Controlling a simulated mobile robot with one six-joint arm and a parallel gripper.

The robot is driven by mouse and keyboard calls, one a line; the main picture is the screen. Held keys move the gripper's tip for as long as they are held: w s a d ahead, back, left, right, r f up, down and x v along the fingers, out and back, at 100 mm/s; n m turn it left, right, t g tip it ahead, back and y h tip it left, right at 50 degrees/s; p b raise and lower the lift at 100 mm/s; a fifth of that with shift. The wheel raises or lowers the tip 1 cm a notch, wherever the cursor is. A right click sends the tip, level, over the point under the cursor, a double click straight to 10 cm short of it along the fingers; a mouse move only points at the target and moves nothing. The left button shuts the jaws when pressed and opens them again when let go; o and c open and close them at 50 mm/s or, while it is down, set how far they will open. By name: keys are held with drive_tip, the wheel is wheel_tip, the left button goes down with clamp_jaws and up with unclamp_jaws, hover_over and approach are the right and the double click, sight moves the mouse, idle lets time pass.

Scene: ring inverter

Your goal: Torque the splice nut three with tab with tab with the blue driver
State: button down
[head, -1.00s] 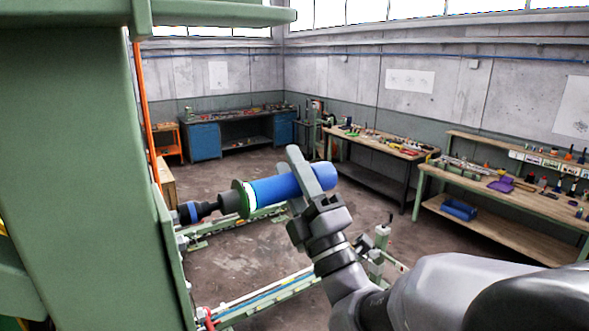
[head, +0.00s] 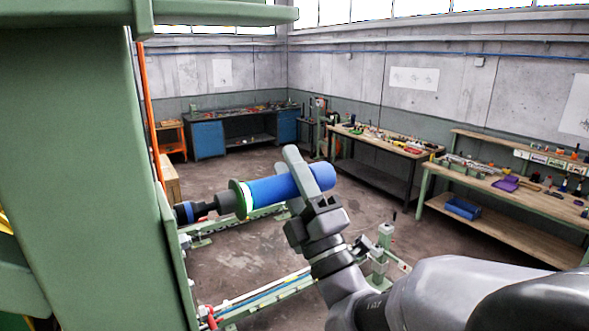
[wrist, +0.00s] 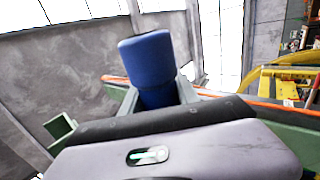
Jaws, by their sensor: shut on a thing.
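The blue driver (head: 270,190) has a blue body, a green collar with a lit ring, and a dark socket nose. My gripper (head: 302,178) is shut around its blue body and holds it in the air, roughly level, nose to the left. The nose tip (head: 186,212) reaches the edge of the green frame; I cannot tell whether it touches anything there. In the wrist view the blue rear end of the driver (wrist: 147,60) stands up between the fingers. The splice nuts and their tabs are not visible in either view.
A large green column (head: 80,180) fills the left side, close to the driver's nose. An orange pipe (head: 146,95) runs beside it. Low green rails (head: 265,297) cross the floor. Workbenches (head: 510,185) with tools stand at the back and right. Open floor lies between.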

drive_tip(key=shift+s+a, duration=0.3)
drive_tip(key=shift+a, duration=0.2)
idle(1.4)
drive_tip(key=shift+w+d, duration=0.1)
idle(0.4)
drive_tip(key=shift+w+d+p, duration=0.25)
drive_tip(key=shift+w+d, duration=0.35)
drive_tip(key=shift+d, duration=0.35)
drive_tip(key=shift+w+d+p, duration=0.2)
drive_tip(key=shift+w+d, duration=0.4)
drive_tip(key=shift+d, duration=0.35)
drive_tip(key=shift+r, duration=0.1)
